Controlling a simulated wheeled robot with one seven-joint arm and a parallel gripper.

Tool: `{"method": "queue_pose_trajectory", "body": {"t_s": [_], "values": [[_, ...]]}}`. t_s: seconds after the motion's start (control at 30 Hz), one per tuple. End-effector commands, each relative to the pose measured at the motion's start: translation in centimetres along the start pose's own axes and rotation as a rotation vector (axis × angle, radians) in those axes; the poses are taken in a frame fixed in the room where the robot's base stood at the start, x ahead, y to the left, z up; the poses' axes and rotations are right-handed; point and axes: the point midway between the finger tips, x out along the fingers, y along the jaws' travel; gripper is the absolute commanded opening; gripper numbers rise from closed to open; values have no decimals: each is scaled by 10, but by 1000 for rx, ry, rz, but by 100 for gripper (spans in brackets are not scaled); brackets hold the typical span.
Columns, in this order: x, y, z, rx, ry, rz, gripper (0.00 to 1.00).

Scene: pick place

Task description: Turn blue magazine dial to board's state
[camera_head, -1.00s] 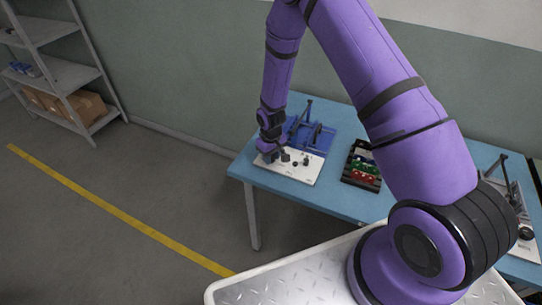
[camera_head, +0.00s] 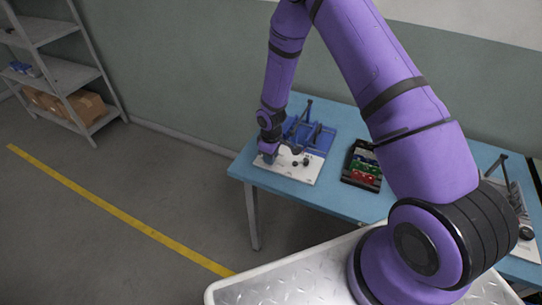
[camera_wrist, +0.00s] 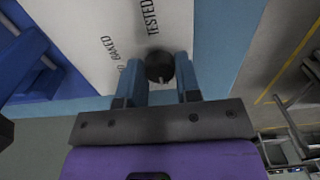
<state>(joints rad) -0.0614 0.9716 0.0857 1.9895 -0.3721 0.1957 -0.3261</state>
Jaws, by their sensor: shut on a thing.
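The blue magazine (camera_head: 318,134) stands on the table with a white panel (camera_head: 300,172) along its front. In the wrist view the panel (camera_wrist: 95,30) carries the printed words BAKED and TESTED; another label is mostly hidden by my left finger. The dial is a round black knob (camera_wrist: 160,66) with a small light mark on its lower part. My gripper (camera_wrist: 163,76) is shut on this dial, one blue finger on each side. In the head view my gripper (camera_head: 269,156) is at the panel's left part and hides the dial. The board's state cannot be read.
A black tray (camera_head: 348,178) with red and green pieces lies right of the magazine on the blue table (camera_head: 335,205). Another fixture (camera_head: 523,245) stands at the far right, partly behind my arm. Small dark knobs (camera_head: 305,162) show on the white panel.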

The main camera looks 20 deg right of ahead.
Motion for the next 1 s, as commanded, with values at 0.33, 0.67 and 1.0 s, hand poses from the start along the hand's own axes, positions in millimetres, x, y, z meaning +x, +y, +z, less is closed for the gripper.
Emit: {"method": "queue_pose_trajectory", "body": {"t_s": [0.33, 0.67, 1.0], "values": [[-1, 1, -1, 1, 2, 2, 40], [0, 0, 0, 1, 1, 1, 57], [-38, 1, -1, 3, 4, 3, 57]]}}
